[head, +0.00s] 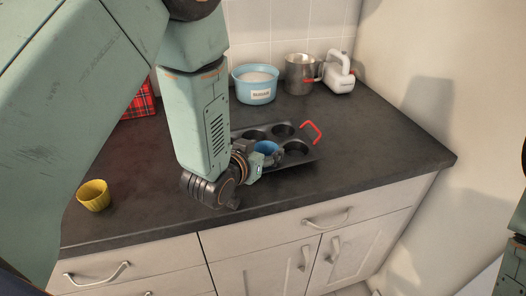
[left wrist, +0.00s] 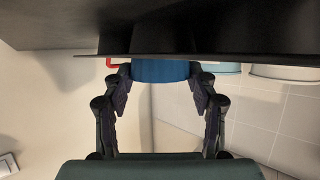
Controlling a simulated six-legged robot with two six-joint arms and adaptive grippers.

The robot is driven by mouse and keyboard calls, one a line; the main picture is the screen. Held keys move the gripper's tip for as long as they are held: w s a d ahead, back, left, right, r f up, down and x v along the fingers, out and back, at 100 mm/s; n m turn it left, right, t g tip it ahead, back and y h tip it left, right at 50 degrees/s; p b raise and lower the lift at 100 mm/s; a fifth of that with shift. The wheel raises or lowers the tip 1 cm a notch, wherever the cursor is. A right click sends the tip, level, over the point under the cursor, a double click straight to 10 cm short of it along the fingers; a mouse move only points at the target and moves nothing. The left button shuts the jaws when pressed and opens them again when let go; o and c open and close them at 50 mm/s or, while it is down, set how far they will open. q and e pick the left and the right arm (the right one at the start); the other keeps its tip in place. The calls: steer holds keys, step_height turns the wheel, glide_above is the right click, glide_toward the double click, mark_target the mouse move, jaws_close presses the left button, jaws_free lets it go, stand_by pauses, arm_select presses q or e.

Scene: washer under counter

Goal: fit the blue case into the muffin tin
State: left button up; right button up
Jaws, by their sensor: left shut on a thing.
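The blue case (head: 266,147) is at the near side of the dark muffin tin (head: 275,138), over or partly in a near cup. How deep the case sits is hidden. My right gripper is not in view.
A red handle (head: 312,132) stands at the tin's far right. A yellow case (head: 93,195) is at the counter's left. A blue sugar bowl (head: 255,86), a metal jug (head: 300,75) and a white appliance (head: 339,73) line the back. The counter (head: 390,150) is clear at right.

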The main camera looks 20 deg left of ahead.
arm_select(q)
steer(key=shift+s+a+f, duration=0.1)
steer(key=shift+s+a, duration=0.15)
steer(key=shift+a, duration=0.05)
steer(key=o, duration=0.8)
steer(key=shift+w+d, duration=0.25)
steer(key=shift+s+a, duration=0.2)
steer(key=shift+s+r, duration=0.1)
steer(key=shift+r, duration=0.2)
steer(key=v, duration=0.9)
steer(key=shift+s+p, duration=0.2)
steer(key=shift+p, duration=0.1)
steer(key=shift+s+r+p, duration=0.2)
steer(key=shift+r+p, duration=0.05)
steer(key=shift+p, duration=0.8)
steer(key=shift+s+a+r+p, duration=0.1)
steer(key=shift+s+p, duration=0.25)
steer(key=shift+p, duration=0.35)
steer(key=shift+s+r+p, duration=0.15)
steer(key=shift+s+p, duration=0.3)
steer(key=shift+s, duration=0.1)
steer(key=shift+w, duration=0.15)
steer(key=shift+a, duration=0.1)
